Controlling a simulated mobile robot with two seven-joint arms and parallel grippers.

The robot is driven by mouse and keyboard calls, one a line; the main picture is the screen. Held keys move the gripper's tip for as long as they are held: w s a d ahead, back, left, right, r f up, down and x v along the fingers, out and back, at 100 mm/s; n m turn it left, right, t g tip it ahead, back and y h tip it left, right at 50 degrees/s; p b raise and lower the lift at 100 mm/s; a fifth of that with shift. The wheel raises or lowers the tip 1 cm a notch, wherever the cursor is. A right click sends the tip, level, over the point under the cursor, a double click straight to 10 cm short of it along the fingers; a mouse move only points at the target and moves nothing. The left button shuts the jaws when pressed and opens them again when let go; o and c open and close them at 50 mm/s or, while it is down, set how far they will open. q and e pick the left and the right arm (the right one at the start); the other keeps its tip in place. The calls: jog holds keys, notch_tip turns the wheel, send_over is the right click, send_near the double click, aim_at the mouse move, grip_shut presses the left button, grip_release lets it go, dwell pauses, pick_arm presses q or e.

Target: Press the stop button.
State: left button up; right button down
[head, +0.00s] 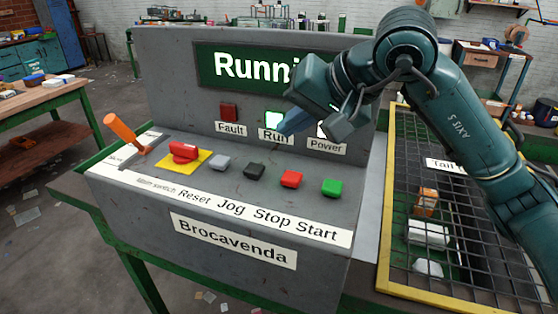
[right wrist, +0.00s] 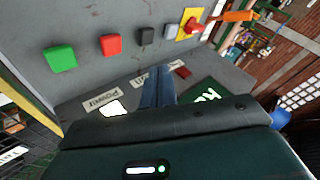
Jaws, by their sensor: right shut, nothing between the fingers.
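The red stop button (head: 291,178) sits on the grey console's sloped top, above the word "Stop", between the black jog button (head: 254,171) and the green start button (head: 332,187). In the right wrist view the stop button (right wrist: 111,44) shows left of the middle, uncovered. My right gripper (head: 283,131) is shut and empty. It is above the console near the "Run" lamp, apart from the stop button. Its fingers also show in the right wrist view (right wrist: 157,72). The display (head: 250,66) reads "Runni", the rest hidden by my right arm. My left gripper is not in view.
A grey reset button (head: 220,163), a red main switch (head: 184,151) on a yellow plate and an orange lever (head: 121,130) are on the console's left. The green "Run" lamp is lit; the red fault lamp (head: 229,112) looks dark. A yellow-framed mesh guard (head: 440,293) stands right.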

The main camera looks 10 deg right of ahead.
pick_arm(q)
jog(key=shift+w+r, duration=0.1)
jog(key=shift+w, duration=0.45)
pick_arm(e)
jog(key=shift+w+d+r+t+h, duration=0.3)
jog(key=shift+w+d+r+h, duration=0.25)
jog(key=shift+w+d, duration=0.2)
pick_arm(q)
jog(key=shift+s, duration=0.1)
pick_arm(e)
jog(key=shift+s, duration=0.1)
